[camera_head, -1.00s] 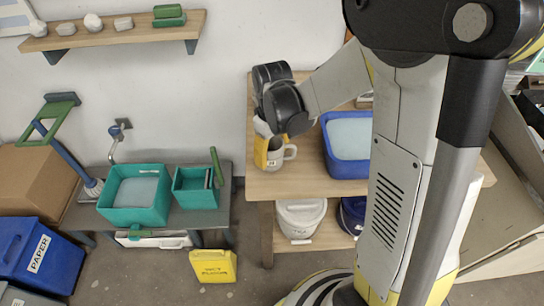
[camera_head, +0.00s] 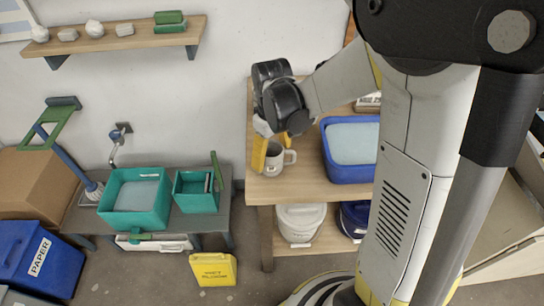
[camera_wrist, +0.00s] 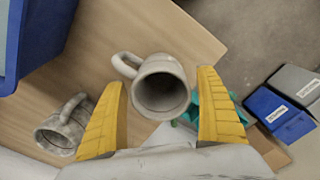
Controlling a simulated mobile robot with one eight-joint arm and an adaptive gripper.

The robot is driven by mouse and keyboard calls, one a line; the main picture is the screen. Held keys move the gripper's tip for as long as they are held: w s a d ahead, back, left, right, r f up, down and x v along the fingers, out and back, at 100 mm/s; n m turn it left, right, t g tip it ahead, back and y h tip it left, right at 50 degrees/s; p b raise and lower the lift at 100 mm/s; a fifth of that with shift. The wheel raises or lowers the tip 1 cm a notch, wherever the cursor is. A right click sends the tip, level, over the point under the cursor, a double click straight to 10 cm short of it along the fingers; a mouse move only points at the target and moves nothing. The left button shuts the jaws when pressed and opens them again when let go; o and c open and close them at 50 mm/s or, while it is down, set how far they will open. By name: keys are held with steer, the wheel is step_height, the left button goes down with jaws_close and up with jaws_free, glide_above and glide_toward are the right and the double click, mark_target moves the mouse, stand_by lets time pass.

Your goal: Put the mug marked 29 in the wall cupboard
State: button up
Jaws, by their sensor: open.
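A light grey mug (camera_head: 277,160) stands on the wooden table, with its handle to the right in the head view. In the wrist view this mug (camera_wrist: 161,88) shows its open rim between my two yellow fingers, with a gap on both sides. My gripper (camera_head: 264,156) is open at the mug and holds nothing; it also shows in the wrist view (camera_wrist: 163,80). A second greyish mug (camera_wrist: 62,126) lies outside the left finger in the wrist view. I cannot read a number on either mug. I see no wall cupboard in these views.
A blue tub (camera_head: 352,150) with pale contents stands right of the mug on the wooden table (camera_head: 300,188). A lidded white bucket (camera_head: 300,222) is on the shelf below. Teal tubs (camera_head: 135,199) stand on a low bench to the left. A wall shelf (camera_head: 120,40) holds stones and green blocks.

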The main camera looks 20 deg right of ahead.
step_height(320, 180, up, 10)
steer(key=p, duration=0.3)
steer(key=s+r+m+t, duration=0.5)
steer(key=s+r+t, duration=0.2)
steer(key=s, duration=0.5)
steer(key=shift+s+r, duration=0.15)
steer(key=shift+r, duration=0.4)
steer(key=shift+a, duration=0.1)
